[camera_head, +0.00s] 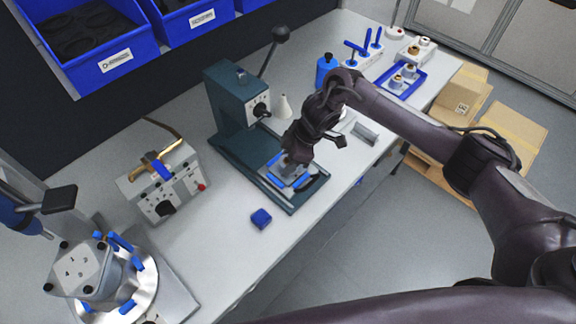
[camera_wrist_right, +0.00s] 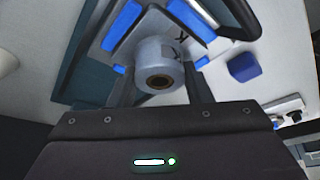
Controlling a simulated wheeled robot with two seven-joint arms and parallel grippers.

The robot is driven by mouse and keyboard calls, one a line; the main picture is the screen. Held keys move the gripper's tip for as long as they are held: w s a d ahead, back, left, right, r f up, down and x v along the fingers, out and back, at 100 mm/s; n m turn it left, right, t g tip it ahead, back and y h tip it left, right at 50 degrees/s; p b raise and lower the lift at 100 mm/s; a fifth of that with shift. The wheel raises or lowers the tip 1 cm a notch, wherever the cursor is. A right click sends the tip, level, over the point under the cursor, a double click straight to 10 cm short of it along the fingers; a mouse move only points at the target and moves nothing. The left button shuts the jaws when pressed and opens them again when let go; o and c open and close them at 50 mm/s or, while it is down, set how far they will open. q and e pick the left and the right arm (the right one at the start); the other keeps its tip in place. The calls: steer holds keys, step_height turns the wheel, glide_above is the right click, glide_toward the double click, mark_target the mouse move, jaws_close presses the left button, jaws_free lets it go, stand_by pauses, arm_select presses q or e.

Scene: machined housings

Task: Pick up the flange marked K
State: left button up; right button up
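The flange (camera_wrist_right: 160,62) shows in the right wrist view as a pale grey round hub with a brown-rimmed bore. A dark letter K is visible just beside the hub. In the head view the flange is mostly hidden by my right gripper (camera_head: 298,152), which is low over the press's blue-edged fixture. In the wrist view the fingers of my right gripper (camera_wrist_right: 160,84) stand on either side of the hub, very close to it. I cannot tell whether they press on it. My left gripper is not in view.
The green press (camera_head: 233,112) with its lever stands beside the fixture. A blue block (camera_head: 261,218) lies in front, a control box (camera_head: 165,185) to the left. A blue tray (camera_head: 418,79) holds parts at the back right. The table front is mostly clear.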

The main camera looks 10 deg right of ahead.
steer(key=c, duration=0.7)
steer(key=shift+w+r, duration=0.1)
steer(key=shift+r, duration=0.05)
